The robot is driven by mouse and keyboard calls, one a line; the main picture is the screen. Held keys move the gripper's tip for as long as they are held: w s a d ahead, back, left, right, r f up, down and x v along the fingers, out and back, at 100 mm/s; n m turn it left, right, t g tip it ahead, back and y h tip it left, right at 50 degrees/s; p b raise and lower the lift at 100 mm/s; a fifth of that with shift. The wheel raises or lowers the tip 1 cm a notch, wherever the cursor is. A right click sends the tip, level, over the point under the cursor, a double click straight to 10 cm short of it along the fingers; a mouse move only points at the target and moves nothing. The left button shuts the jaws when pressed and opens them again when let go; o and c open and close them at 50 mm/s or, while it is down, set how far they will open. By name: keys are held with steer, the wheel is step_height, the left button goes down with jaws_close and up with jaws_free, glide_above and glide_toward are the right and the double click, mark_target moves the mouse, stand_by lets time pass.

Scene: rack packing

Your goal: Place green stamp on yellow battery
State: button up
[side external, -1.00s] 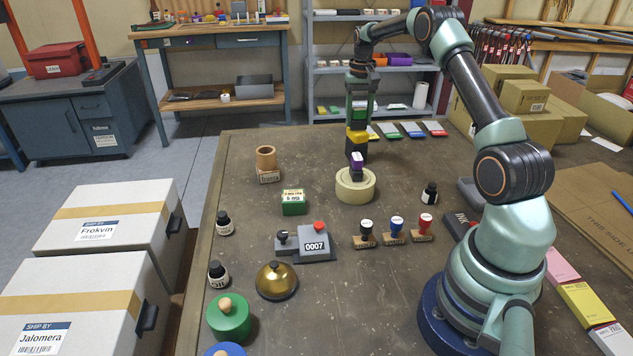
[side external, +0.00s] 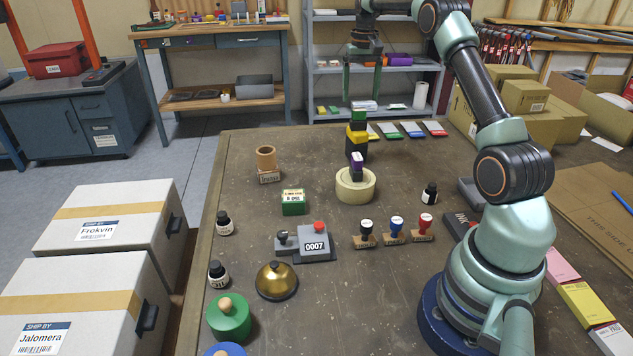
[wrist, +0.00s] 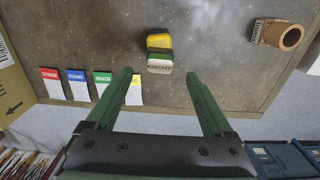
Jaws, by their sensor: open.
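The green stamp (side external: 359,115), a small block with a pale top, stands upright on the yellow battery (side external: 357,135), a black block with a yellow band. In the wrist view the stamp's white lettered top (wrist: 159,66) shows just beyond my fingertips, with the battery's yellow part (wrist: 159,42) behind it. My gripper (side external: 362,92) is open and empty above the stack, its two fingers apart and clear of the stamp. The battery's lower end is partly hidden behind a purple-topped object (side external: 357,160) and a tape roll (side external: 355,192).
Several coloured cards (side external: 411,129) lie behind the stack to the right. A brown cup-like roll (side external: 266,158) stands to the left. A green box (side external: 293,202), a numbering stamp (side external: 314,242) and wooden-based stamps (side external: 394,230) are nearer the camera.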

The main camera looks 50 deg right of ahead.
mark_target(359, 108)
step_height(359, 108, up, 4)
steer(key=shift+r, duration=0.2)
steer(key=shift+a+r, duration=0.1)
steer(key=shift+r, duration=0.1)
steer(key=s+a+r+n+t, duration=0.1)
steer(key=a+r+n, duration=0.15)
steer(key=a, duration=0.45)
steer(key=s+a+r+n+t+h, duration=0.1)
steer(key=a+r, duration=0.2)
steer(key=a, duration=0.3)
steer(key=s+a+r+n+t, duration=0.1)
steer(key=a+r, duration=0.2)
steer(key=a, duration=0.4)
steer(key=s+a+f+n+t+y, duration=0.1)
steer(key=s+a+f+n, duration=0.3)
steer(key=s+a, duration=0.8)
step_height(359, 108, down, 3)
steer(key=shift+s+a+r+t, duration=0.15)
steer(key=shift+s+a+t, duration=0.2)
steer(key=shift+a+t, duration=0.4)
